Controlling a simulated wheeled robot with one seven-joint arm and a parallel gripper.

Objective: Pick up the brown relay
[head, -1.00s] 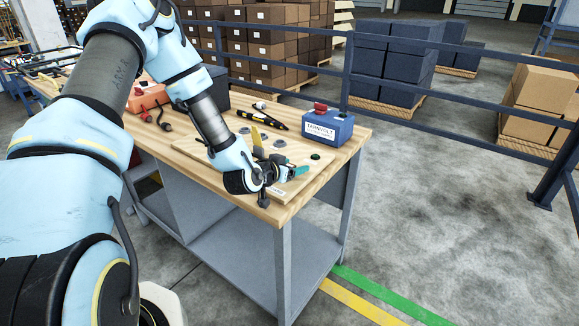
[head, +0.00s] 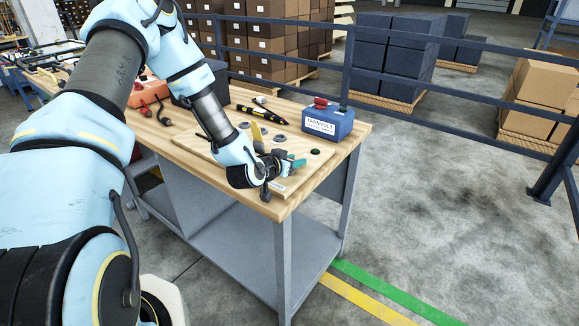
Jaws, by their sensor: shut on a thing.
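My gripper (head: 286,163) is low over the right part of a light wooden board (head: 309,174) on the workbench. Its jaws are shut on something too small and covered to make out. A teal piece (head: 299,163) shows at the fingertips; I cannot tell whether it is a finger or the held thing. I cannot make out a brown relay anywhere; the gripper and wrist hide part of the board.
A blue box with a white label (head: 328,124) stands at the bench's far right corner. A black and yellow tool (head: 258,113) and several round grey parts (head: 280,138) lie nearby. A blue railing (head: 440,85) runs behind the bench.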

